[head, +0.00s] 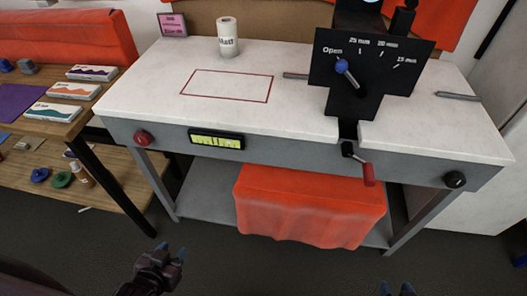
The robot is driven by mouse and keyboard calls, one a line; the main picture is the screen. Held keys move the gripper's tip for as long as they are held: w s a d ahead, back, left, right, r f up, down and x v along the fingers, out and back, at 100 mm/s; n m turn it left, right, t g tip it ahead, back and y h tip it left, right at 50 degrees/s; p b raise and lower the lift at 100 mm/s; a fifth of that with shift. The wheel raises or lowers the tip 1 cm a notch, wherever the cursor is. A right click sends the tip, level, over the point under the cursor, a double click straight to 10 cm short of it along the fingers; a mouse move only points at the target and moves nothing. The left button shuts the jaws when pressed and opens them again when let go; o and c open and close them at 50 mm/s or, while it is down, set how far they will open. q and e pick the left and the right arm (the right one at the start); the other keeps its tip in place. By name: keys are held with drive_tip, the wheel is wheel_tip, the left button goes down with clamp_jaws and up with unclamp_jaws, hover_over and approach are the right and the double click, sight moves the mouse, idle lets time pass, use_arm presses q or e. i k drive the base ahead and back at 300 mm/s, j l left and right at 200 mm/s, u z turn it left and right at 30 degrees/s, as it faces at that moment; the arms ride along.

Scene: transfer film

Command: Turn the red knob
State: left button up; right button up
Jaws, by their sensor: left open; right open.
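The red knob (142,138) sits on the left end of the grey front panel of the white-topped workbench (130,96). My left gripper (168,262) is low in front of the bench, below and slightly right of the knob, well apart from it. It is open and empty. My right gripper (397,289) shows only by its fingertips at the bottom edge. It is open, and the rest of it is out of view.
A display (216,140), a red-handled crank (368,173) and a black knob (455,179) are on the bench front. A black dial panel (360,92) and a white roll (228,42) stand on top. A wooden shelf (98,113) stands left. An orange cloth (310,205) hangs below.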

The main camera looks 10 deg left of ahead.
sight(142, 138)
drive_tip(key=u, duration=1.3)
drive_tip(key=i+j+u, duration=0.1)
drive_tip(key=j, duration=0.3)
drive_tip(key=i+j+u, duration=0.15)
drive_tip(key=j, duration=0.3)
drive_tip(key=i+j+u, duration=0.1)
drive_tip(key=j, duration=0.3)
drive_tip(key=i, duration=0.1)
